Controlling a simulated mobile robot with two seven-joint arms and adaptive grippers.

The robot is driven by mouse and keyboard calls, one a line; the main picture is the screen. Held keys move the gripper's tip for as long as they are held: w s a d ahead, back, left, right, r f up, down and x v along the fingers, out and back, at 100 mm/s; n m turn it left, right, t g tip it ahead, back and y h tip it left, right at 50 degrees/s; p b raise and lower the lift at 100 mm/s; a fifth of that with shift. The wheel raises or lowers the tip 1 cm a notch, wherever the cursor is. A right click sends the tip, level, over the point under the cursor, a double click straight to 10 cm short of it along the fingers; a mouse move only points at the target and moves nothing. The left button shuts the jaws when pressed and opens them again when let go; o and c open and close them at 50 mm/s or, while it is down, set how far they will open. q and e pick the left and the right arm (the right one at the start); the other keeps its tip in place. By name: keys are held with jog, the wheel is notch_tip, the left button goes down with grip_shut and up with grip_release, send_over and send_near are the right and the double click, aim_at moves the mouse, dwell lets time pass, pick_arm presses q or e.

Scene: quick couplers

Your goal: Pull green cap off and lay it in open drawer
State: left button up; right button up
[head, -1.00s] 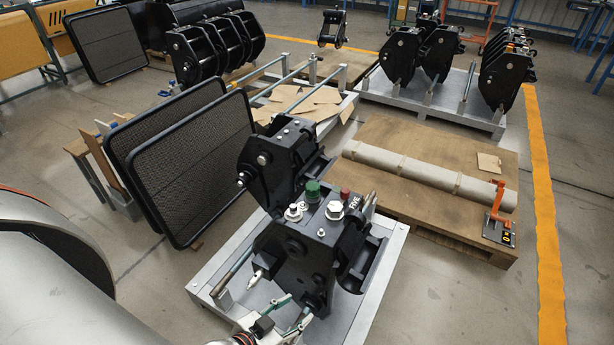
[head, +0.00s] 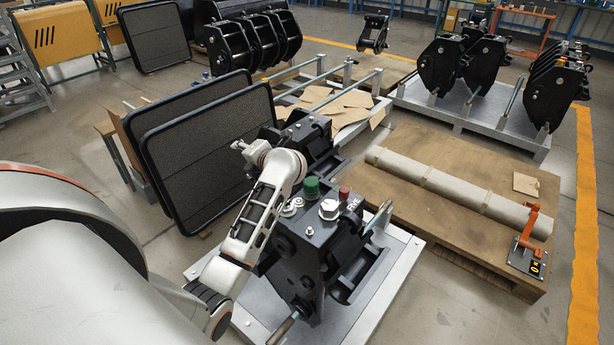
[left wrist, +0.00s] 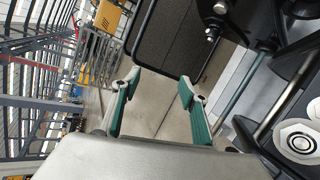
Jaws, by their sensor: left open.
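The green cap (head: 311,187) stands upright on top of the black coupler (head: 300,245) in the head view. A silver hex fitting (head: 329,209) and a red cap (head: 344,193) are beside it. My left arm reaches over the coupler's left side, with its wrist just left of the green cap. My left gripper (left wrist: 158,80) shows in the left wrist view, open and empty, its green-padded fingers apart over bare floor. The green cap is not seen in that view; a pale round fitting (left wrist: 298,140) is at its right edge. No open drawer is visible. My right gripper is out of view.
Two dark framed panels (head: 207,165) stand close to the left of the coupler. A metal pallet (head: 392,262) carries the coupler. A wooden pallet (head: 415,160) with a grey beam and an orange-handled device (head: 528,245) is at right.

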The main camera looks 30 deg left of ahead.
pick_arm(q)
jog(key=w+d+f+n+h+b, duration=0.1)
jog(key=w+d+f+n+h, duration=0.1)
jog(key=w+d+f+h, duration=0.35)
jog(key=r+h+b, duration=0.1)
jog(key=r+h, duration=0.1)
jog(key=h, duration=0.5)
send_over(311, 182)
jog(key=s, duration=0.3)
jog(key=shift+m+y, duration=0.25)
jog(key=shift+m, duration=0.05)
jog(key=b+x, duration=0.2)
jog(key=x, duration=0.4)
jog(key=shift+d+f, duration=0.1)
jog(key=shift+f, duration=0.15)
jog(key=shift+w+f, duration=0.35)
jog(key=shift+f, duration=0.2)
jog(key=shift+c, duration=0.4)
jog(key=c, duration=0.6)
jog(key=shift+c, duration=0.9)
jog(key=shift+o, duration=1.2)
jog(key=shift+r, duration=0.1)
jog(key=c, duration=0.4)
